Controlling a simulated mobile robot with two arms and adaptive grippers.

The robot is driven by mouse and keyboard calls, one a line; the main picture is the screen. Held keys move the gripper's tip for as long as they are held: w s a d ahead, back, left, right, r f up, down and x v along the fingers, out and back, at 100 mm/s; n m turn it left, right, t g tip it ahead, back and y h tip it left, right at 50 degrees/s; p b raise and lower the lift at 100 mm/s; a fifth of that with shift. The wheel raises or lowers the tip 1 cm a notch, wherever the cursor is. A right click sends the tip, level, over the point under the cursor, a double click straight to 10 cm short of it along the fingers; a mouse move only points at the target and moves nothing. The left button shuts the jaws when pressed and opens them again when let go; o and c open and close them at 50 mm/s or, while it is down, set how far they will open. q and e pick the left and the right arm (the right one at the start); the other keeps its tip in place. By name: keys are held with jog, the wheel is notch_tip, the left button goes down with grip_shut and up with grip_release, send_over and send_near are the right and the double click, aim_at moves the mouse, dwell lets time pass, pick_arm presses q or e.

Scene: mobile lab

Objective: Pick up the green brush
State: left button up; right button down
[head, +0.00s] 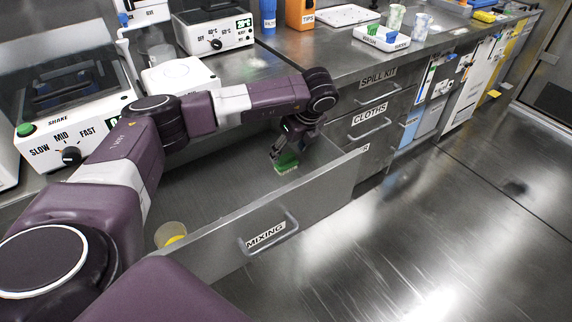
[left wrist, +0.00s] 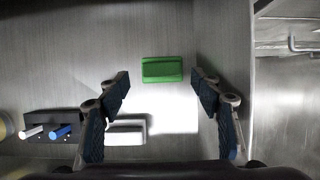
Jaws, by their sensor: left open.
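The green brush (head: 287,162) lies in the open drawer labelled MIXING, near its inner right end. In the left wrist view the green brush (left wrist: 162,69) is a plain green block on the drawer floor, beyond and between the fingertips. My left gripper (head: 284,148) reaches down into the drawer above the brush and hides part of it. In the left wrist view my left gripper (left wrist: 160,79) has its fingers spread wide with nothing between the pads. I cannot tell its exact height above the brush. My right gripper is not in view.
The drawer (head: 318,192) has a raised front wall and side walls close to the gripper. A white block (left wrist: 126,133) and a dark holder (left wrist: 62,145) with white and blue rods lie inside. A cup with yellow contents (head: 171,234) stands at the drawer's left.

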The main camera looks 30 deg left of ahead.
aim_at(286, 156)
pick_arm(q)
jog(key=shift+b+x, duration=0.4)
jog(key=shift+x, duration=2.4)
jog(key=shift+w, duration=0.1)
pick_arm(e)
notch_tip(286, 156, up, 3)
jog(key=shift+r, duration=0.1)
pick_arm(q)
jog(key=shift+c, duration=0.2)
jog(key=shift+r, duration=0.1)
jog(key=c, duration=0.9)
jog(key=shift+o, duration=0.2)
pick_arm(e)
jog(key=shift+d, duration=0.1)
pick_arm(q)
jog(key=shift+r, duration=0.1)
